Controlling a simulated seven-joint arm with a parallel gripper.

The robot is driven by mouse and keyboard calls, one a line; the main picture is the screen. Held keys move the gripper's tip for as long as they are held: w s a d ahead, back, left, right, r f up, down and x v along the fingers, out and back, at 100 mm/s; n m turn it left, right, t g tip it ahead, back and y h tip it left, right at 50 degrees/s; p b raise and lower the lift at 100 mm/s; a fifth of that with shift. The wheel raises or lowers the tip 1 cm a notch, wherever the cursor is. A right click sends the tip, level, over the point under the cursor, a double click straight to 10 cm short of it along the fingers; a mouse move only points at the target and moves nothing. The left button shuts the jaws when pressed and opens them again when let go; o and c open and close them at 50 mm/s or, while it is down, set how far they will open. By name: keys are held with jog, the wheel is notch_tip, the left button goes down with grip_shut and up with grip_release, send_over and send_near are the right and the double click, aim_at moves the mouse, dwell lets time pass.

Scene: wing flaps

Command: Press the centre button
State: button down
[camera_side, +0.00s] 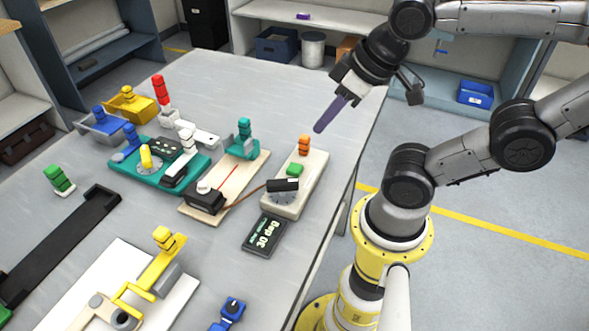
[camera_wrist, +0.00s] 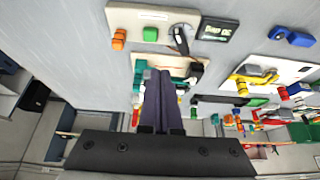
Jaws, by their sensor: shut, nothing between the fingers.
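A beige panel (camera_side: 311,180) lies on the table and also shows at the top of the wrist view (camera_wrist: 135,17). A green button (camera_side: 295,170) sits on it between an orange knob (camera_side: 305,145) and a dial with a black lever (camera_side: 283,185). In the wrist view the green button (camera_wrist: 150,34) is beside the orange knob (camera_wrist: 118,40). My gripper (camera_side: 319,128) is shut and empty, its purple fingers tilted down and left above the table, beyond the orange end of the panel and apart from it. Its fingers (camera_wrist: 160,75) also show in the wrist view.
A dark display (camera_side: 264,233) reading 30 deg lies at the panel's near end. A wooden board with a teal knob (camera_side: 244,130) and black block (camera_side: 206,201) stands to the left. Several other mechanisms crowd the table's left. The far table top (camera_side: 240,85) is clear.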

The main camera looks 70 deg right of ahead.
dwell(0.8)
jog(key=n+t+h, duration=0.3)
jog(key=n+h, duration=0.1)
jog(key=n, duration=1.8)
send_over(297, 171)
notch_tip(297, 171, down, 4)
jog(key=shift+r, duration=0.2)
jog(key=shift+f, duration=4.4)
